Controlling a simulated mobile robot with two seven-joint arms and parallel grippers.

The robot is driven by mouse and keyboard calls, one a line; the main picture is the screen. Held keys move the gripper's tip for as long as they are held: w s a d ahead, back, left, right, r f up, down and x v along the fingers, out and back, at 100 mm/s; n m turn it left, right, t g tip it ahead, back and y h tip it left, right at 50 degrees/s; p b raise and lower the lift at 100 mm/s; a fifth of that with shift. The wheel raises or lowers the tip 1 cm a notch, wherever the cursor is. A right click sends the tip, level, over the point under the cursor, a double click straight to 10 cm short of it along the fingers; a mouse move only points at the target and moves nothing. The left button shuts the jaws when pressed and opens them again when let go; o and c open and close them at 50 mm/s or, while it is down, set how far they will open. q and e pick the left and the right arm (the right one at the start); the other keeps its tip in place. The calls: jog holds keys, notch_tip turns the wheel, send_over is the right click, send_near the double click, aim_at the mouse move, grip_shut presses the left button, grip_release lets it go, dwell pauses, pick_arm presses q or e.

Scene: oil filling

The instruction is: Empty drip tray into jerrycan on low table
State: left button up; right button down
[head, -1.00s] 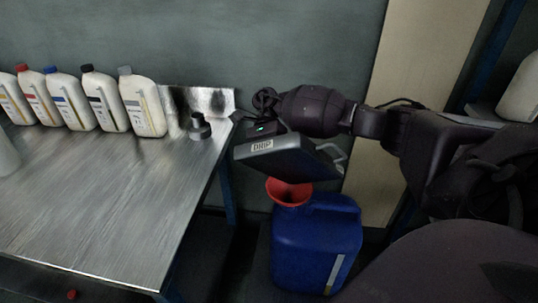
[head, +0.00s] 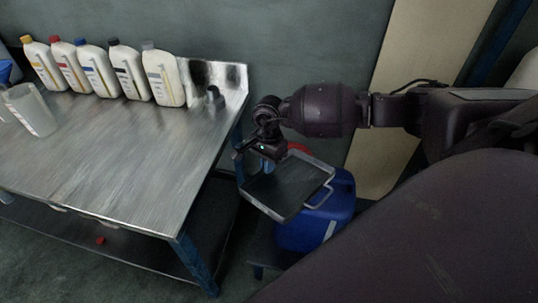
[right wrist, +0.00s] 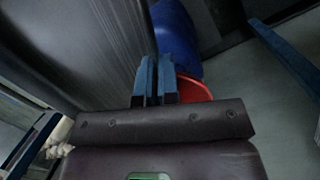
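The drip tray (head: 288,187) is a shallow dark tray with a light rim and a handle on its right side. My right gripper (head: 262,152) is shut on its far edge and holds it in the air, open side up, in front of the jerrycan. In the right wrist view the blue fingers (right wrist: 155,82) pinch the tray's edge (right wrist: 95,45). The blue jerrycan (head: 328,212) stands on the low table (head: 262,240), partly hidden by the tray. A red funnel (head: 298,147) sits at its top, mostly hidden; it also shows in the right wrist view (right wrist: 194,90). My left gripper is not in view.
A metal workbench (head: 130,145) stands left of the tray, with several white bottles (head: 163,78) along its back. A clear jug (head: 32,110) and a blue funnel (head: 6,70) are at its left. A wall is close behind the jerrycan.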

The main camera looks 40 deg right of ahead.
jog(key=shift+a+f+t+h, duration=0.1)
jog(key=shift+f+t+h, duration=0.2)
jog(key=shift+f, duration=0.05)
jog(key=shift+t+h+p, duration=0.35)
jog(key=shift+t+h, duration=0.15)
jog(key=shift+r+p, duration=0.75)
jog(key=shift+r, duration=1)
jog(key=shift+s, duration=0.1)
